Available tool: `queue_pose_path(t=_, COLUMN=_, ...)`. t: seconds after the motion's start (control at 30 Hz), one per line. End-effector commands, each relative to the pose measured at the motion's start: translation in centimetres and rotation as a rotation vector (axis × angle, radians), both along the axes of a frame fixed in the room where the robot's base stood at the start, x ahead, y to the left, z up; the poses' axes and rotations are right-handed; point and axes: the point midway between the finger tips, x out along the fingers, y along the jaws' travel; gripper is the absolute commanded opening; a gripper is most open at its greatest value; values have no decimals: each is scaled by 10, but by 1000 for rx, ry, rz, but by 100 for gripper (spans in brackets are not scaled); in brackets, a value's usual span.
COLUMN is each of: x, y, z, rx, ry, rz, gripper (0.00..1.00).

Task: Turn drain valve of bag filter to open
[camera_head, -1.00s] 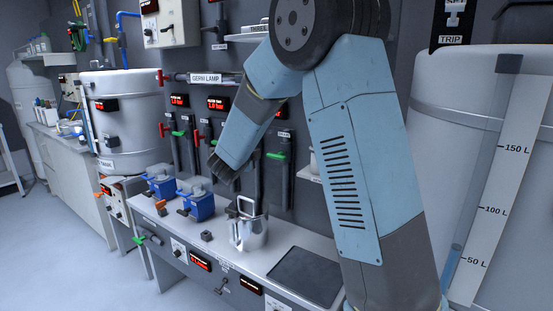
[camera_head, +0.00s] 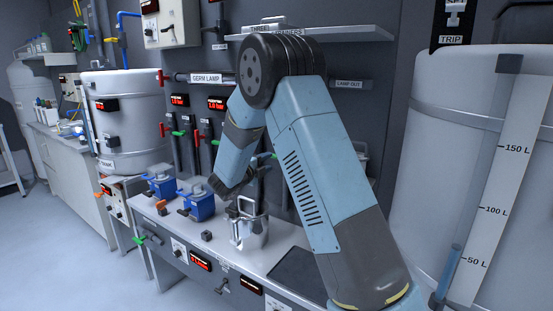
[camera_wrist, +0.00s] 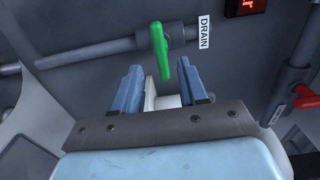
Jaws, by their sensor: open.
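In the wrist view a green lever handle (camera_wrist: 160,50) sits on a grey pipe (camera_wrist: 100,48) beside a white label reading DRAIN (camera_wrist: 205,33). The handle lies crosswise to the pipe. My gripper (camera_wrist: 158,78) is open and empty. Its two fingers point toward the handle, whose lower end shows in the gap near the fingertips; I cannot tell whether it lies between them in depth. In the head view my gripper (camera_head: 218,187) is above the bench by the wall, and I cannot tell there which handle it faces.
A red handle (camera_wrist: 306,98) is at the right of the wrist view, with a red display (camera_wrist: 245,5) above. In the head view a steel jug (camera_head: 248,225) and blue devices (camera_head: 196,203) stand on the bench (camera_head: 215,250). A shelf (camera_head: 340,33) is above my arm.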

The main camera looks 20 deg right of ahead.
Motion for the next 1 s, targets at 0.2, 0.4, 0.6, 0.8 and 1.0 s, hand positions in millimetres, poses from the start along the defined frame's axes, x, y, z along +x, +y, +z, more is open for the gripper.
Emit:
queue_pose_path(t=0.2, x=25, y=-29, z=-1, rx=0, ry=1, rz=-1, gripper=43)
queue_pose_path(t=0.4, x=41, y=-46, z=-1, rx=0, ry=1, rz=0, gripper=43)
queue_pose_path(t=0.6, x=47, y=-53, z=0, rx=0, ry=1, rz=1, gripper=43)
queue_pose_path(t=0.8, x=47, y=-53, z=0, rx=0, ry=1, rz=1, gripper=43)
queue_pose_path(t=1.0, x=47, y=-53, z=0, rx=0, ry=1, rz=1, gripper=29)
